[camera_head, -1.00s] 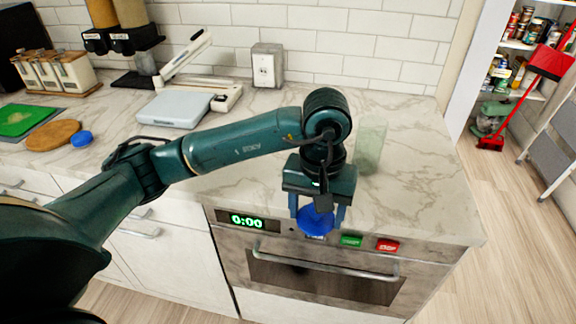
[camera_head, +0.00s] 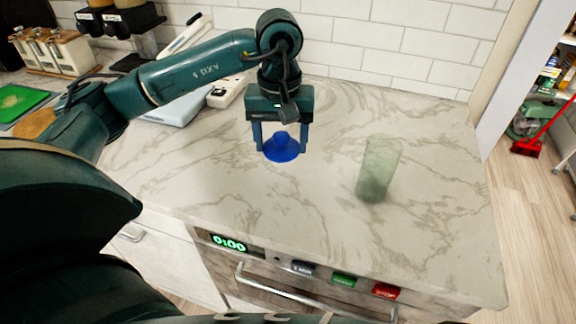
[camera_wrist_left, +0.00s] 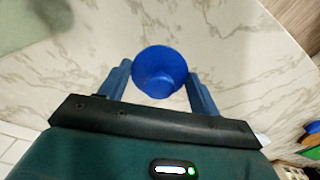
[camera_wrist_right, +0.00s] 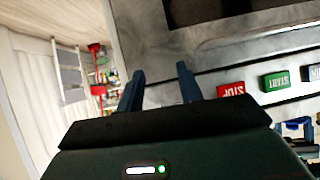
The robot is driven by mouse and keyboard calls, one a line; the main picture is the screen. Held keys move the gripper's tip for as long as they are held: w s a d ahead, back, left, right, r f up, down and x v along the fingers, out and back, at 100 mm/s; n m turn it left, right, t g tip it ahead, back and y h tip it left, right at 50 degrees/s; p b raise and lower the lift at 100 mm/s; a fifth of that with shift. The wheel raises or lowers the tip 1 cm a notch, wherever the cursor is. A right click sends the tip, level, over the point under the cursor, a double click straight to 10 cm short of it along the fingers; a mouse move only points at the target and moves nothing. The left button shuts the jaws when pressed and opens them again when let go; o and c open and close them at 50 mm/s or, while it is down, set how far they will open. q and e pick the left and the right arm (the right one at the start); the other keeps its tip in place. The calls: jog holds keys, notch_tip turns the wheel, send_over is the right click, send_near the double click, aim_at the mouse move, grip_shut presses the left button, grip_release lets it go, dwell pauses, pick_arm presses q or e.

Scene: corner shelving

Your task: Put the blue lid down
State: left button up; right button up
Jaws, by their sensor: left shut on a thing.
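The blue lid (camera_head: 281,148) is a round disc with a raised knob. My left gripper (camera_head: 281,144) is shut on it over the marble counter, knob side towards the gripper. In the left wrist view the lid (camera_wrist_left: 160,70) sits between the two blue fingers (camera_wrist_left: 160,88). I cannot tell whether the lid touches the counter. My right gripper (camera_wrist_right: 158,82) shows only in the right wrist view; its fingers are apart with nothing between them, near the oven front.
A translucent greenish glass (camera_head: 379,170) stands on the counter (camera_head: 230,205) right of the lid. A white scale (camera_head: 175,108) is behind my left arm. The oven's green button (camera_head: 344,280) and red stop button (camera_head: 385,291) are at the front edge.

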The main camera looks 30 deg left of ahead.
aim_at(279, 149)
pick_arm(q)
jog(key=f, duration=0.4)
jog(key=shift+s, duration=0.25)
jog(key=shift+f, duration=2.05)
jog(key=o, duration=1)
jog(key=shift+p, duration=0.3)
notch_tip(279, 149, up, 12)
jog(key=shift+r+b, duration=0.2)
jog(key=shift+b, duration=0.1)
